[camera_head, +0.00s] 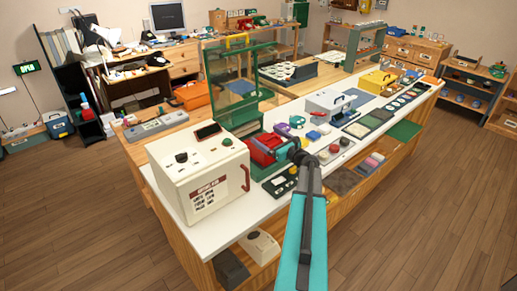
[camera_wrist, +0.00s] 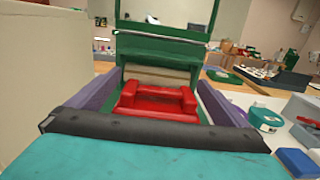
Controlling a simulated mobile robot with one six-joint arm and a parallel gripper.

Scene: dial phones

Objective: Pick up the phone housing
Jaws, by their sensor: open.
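The red phone housing (camera_wrist: 158,103) lies inside the green open-topped frame with a raised lid. In the head view the red housing (camera_head: 262,151) is partly hidden by my wrist, right of the white box. My gripper (camera_wrist: 160,80) is open and empty. Its two purple-grey fingers reach forward on either side of the housing in the wrist view, with gaps showing beside it. I cannot tell whether the fingers are low enough to be level with it. The front lower part of the housing is hidden by my dark gripper body.
A teal item (camera_wrist: 265,118) and a blue block (camera_wrist: 298,161) lie on the right. More parts line the white counter (camera_head: 330,172).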

